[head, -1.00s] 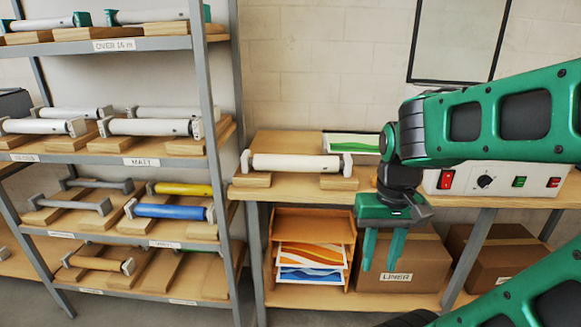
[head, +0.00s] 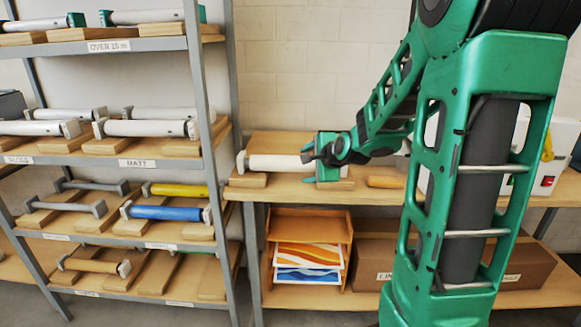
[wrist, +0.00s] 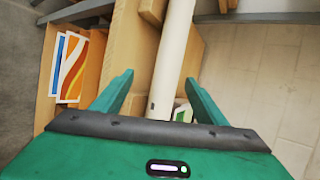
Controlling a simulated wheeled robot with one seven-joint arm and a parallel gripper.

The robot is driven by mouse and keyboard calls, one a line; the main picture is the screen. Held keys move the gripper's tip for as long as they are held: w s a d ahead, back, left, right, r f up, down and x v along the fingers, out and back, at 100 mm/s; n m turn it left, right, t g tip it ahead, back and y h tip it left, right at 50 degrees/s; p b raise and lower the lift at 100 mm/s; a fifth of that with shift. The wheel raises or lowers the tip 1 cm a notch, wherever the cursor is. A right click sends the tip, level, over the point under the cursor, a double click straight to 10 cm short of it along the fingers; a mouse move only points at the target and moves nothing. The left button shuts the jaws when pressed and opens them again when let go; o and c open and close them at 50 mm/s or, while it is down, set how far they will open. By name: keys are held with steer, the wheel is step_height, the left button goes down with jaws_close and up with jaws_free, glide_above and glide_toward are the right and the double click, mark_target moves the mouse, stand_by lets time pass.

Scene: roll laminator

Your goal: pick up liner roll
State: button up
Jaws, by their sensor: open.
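A white roll (head: 278,163) lies on wooden blocks on the bench; I take it to be the liner roll, though no label shows on it. My gripper (head: 318,170) is at its right end and hides that end in the head view. In the wrist view the roll (wrist: 174,50) runs lengthwise down the picture, between the lines of my two open fingers (wrist: 158,82). There is a gap on each side of it. I cannot tell how deep it lies between the fingers. Nothing is held.
A shelf rack (head: 212,100) with several white, grey, yellow and blue rolls stands at the left. Below the bench (head: 243,193) are a wooden tray (head: 310,222) with colourful prints and cardboard boxes (head: 372,250). A white machine with a red switch is partly behind my arm.

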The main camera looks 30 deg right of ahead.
mark_target(296, 162)
steer(key=shift+m, duration=0.4)
steer(key=x, duration=0.3)
steer(key=r+x, duration=0.1)
steer(key=x, duration=0.1)
steer(key=shift+w+f, duration=0.15)
steer(key=shift+w, duration=0.4)
steer(key=shift+w+r+x, duration=0.1)
steer(key=shift+r+x, duration=0.05)
steer(key=shift+x, duration=1.3)
steer(key=shift+w+r+x, duration=0.15)
steer(key=shift+r+x, duration=0.05)
steer(key=shift+x, duration=1.25)
steer(key=shift+a, duration=0.1)
steer(key=shift+c, duration=0.2)
steer(key=c, duration=1.5)
jaws_close()
steer(key=shift+r, duration=0.1)
